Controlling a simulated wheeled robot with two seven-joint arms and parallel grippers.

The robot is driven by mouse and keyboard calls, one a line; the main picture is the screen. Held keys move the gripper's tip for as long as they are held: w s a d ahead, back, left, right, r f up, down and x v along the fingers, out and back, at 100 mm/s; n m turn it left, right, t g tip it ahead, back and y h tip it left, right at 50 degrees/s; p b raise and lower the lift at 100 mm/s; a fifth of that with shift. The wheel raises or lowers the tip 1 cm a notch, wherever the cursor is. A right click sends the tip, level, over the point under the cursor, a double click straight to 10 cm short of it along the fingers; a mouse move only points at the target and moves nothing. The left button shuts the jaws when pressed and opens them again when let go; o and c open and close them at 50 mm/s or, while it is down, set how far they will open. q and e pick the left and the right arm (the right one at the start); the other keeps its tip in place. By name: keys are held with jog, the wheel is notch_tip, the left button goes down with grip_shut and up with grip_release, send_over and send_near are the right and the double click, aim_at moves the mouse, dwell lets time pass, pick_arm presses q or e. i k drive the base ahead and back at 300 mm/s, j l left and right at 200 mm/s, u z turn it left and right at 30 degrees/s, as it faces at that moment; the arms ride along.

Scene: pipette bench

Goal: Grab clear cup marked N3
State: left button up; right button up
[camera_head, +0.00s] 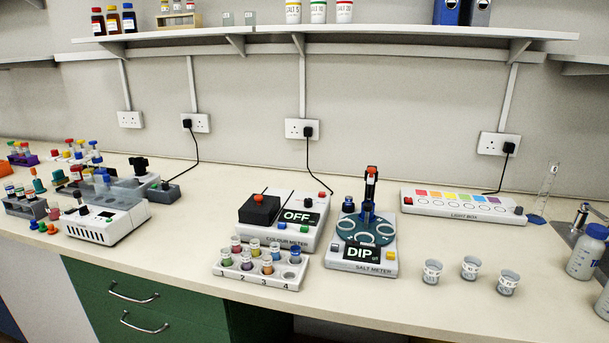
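Three small clear cups with white labels stand upright on the bench to the right of the salt meter: a left cup (432,272), a middle cup (469,268) and a right cup (508,284). The right cup is nearest the bench's front edge. The marks on their labels are too small to read for certain, so I cannot tell which one is N3. Neither of my grippers is in view.
The salt meter (362,260) stands left of the cups, and the light box (462,207) lies behind them. A rack of vials (258,276) sits further left. Blue-grey bottles (586,255) stand at the right. Bare bench surrounds the cups.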

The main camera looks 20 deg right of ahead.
aim_at(471, 265)
jog(key=z, duration=1.55)
